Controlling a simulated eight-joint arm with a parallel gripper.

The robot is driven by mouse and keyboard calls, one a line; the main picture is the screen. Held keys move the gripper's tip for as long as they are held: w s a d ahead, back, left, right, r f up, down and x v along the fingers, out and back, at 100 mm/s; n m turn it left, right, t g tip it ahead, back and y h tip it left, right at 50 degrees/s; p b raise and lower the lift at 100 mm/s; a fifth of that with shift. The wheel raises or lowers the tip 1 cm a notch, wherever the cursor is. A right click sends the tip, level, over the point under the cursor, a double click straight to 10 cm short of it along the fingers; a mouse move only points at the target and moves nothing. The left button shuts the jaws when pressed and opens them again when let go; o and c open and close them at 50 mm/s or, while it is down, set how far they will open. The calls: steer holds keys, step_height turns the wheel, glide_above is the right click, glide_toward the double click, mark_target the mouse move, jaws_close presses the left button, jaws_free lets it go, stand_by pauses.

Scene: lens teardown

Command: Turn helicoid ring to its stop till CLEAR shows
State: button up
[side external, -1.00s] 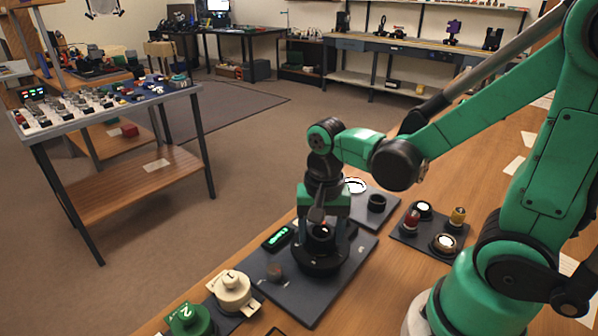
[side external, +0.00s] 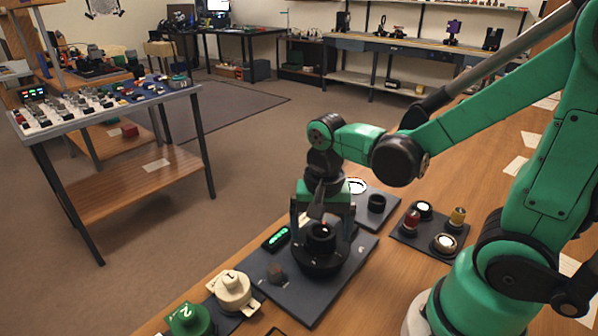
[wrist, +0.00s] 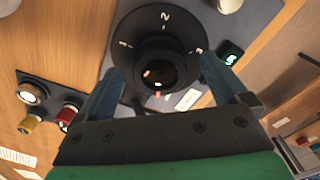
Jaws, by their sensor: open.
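The helicoid ring (side external: 320,262) is a black disc with a narrower dark barrel (side external: 320,238) standing up from its middle, on a dark grey plate. In the wrist view the ring's flange (wrist: 187,28) carries white marks, one a "2", and the barrel (wrist: 158,72) has a glossy, reddish-lit centre. My gripper (side external: 323,232) is open above the ring, its fingers on either side of the barrel. They also straddle it in the wrist view (wrist: 162,74); I cannot tell if they touch it. A small display (side external: 277,238) beside the ring is lit green; its text is too small to read.
A cream part marked 1 (side external: 232,290) and a green part marked 2 (side external: 189,320) stand front left.

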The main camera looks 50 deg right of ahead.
mark_target(317, 231)
steer(key=shift+r, duration=2.5)
steer(key=n+t, duration=0.1)
steer(key=n, duration=0.1)
steer(key=n+t, duration=0.1)
steer(key=shift+w+a+r+n+t, duration=0.15)
steer(key=shift+w+r+n+t, duration=0.15)
steer(key=shift+w+a+r+n+t, duration=0.15)
steer(key=shift+n+t, duration=0.2)
steer(key=shift+n, duration=0.25)
steer(key=shift+w+d+r+n+t, duration=0.1)
steer(key=shift+n+t, duration=0.25)
steer(key=shift+n, duration=0.25)
steer(key=n+t, duration=0.1)
steer(key=r+n+t, duration=0.1)
steer(key=n, duration=0.1)
steer(key=w+n+t, duration=0.1)
steer(key=shift+a+r+n, duration=0.15)
steer(key=shift+a+n, duration=0.1)
steer(key=shift+n, duration=0.05)
